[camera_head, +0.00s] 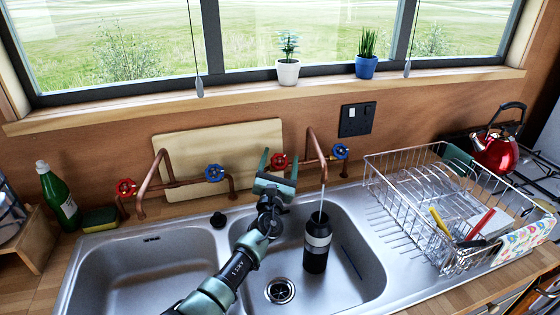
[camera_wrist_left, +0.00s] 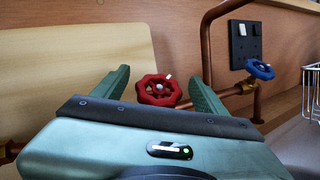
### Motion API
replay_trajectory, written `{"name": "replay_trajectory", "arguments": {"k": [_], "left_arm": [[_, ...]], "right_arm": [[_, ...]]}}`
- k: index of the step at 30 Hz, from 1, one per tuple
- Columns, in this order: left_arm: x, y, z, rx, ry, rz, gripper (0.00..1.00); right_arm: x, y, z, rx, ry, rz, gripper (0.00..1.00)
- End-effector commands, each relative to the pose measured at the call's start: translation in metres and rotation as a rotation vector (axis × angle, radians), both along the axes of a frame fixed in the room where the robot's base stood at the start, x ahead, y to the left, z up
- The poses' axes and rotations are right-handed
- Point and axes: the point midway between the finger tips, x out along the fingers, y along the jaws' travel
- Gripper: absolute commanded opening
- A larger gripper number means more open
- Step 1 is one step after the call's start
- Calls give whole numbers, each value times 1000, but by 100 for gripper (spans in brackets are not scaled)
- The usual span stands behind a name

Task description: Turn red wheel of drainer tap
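The red wheel (camera_head: 278,161) sits on the left end of the right-hand copper tap (camera_head: 312,140), the one nearer the dish drainer. A thin stream runs from this tap into a black bottle (camera_head: 317,240) in the right basin. My left gripper (camera_head: 279,165) is open, with its fingers pointing at the wall. In the left wrist view the red wheel (camera_wrist_left: 158,90) shows between the two fingers, with gaps on both sides. I cannot tell whether the fingertips reach past it. My right gripper is not in view.
The tap's blue wheel (camera_head: 340,151) is to the right. A second tap with a red wheel (camera_head: 126,187) and blue wheel (camera_head: 214,173) stands left. A cutting board (camera_head: 215,145) leans behind. The wire dish drainer (camera_head: 400,158) is at right. The left basin (camera_head: 140,270) is empty.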

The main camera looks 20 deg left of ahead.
Motion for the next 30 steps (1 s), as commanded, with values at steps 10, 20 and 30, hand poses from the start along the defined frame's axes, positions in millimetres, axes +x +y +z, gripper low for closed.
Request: {"name": "replay_trajectory", "arguments": {"k": [10, 20, 30], "left_arm": [[-9, -1, -1, 1, 1, 0, 72], [-61, -8, -15, 0, 3, -1, 72], [-75, -10, -19, 0, 0, 0, 72]], "right_arm": [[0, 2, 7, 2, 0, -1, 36], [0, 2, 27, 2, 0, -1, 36], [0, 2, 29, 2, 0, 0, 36]]}}
